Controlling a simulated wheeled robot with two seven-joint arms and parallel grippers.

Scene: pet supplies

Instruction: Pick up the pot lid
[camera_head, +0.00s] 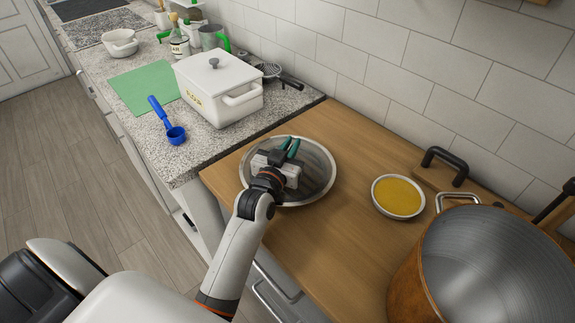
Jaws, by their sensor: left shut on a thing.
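The pot lid (318,182) is a round glass lid with a pale metal rim. It is at the left part of the wooden counter in the head view, and I cannot tell whether it rests on the wood or is slightly raised. My left gripper (290,150) is over the middle of the lid, its green-tipped fingers shut on the lid. The lid's knob is hidden by the gripper. My right gripper is not in view.
A large copper pot (420,290) stands at the right. A small dish of yellow contents (398,196) sits between lid and pot. On the granite counter are a white flour box (218,90), a blue scoop (175,134) and a green mat (143,88). A tiled wall (400,70) bounds the back.

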